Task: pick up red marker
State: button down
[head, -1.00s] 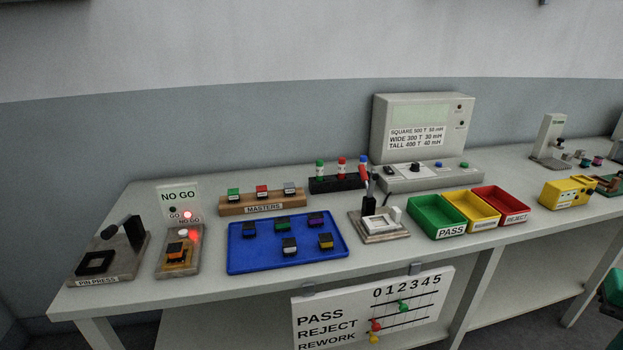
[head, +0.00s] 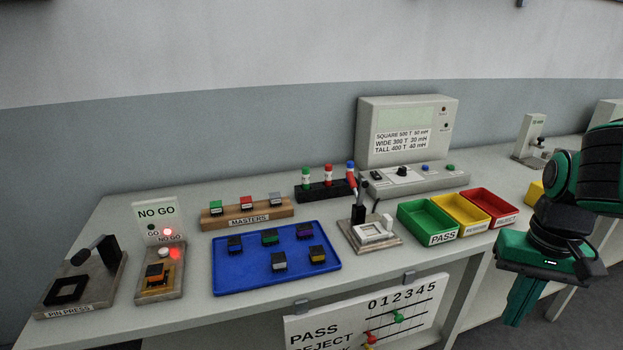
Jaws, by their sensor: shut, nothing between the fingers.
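The red marker (head: 328,175) stands upright in the black rack (head: 325,191), its red cap up. It is between a green-capped marker (head: 306,177) and a blue-capped marker (head: 350,171). My gripper (head: 516,314) hangs at the right in front of the bench, its green fingers pointing down. It is shut and empty, well to the right of the rack and apart from it.
The masters block (head: 247,219) and blue tray (head: 220,262) of parts lie left of and before the rack. A clamp fixture (head: 370,246) with a red-tipped lever stands close before it. Green (head: 410,229), yellow and red bins and a meter (head: 405,130) stand to the right.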

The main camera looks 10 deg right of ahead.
aim_at(328, 166)
jog(key=u, duration=0.05)
jog(key=i, duration=0.7)
jog(key=u, duration=0.6)
jog(key=k, duration=1.6)
jog(key=z, duration=0.4)
jog(key=i, duration=1.65)
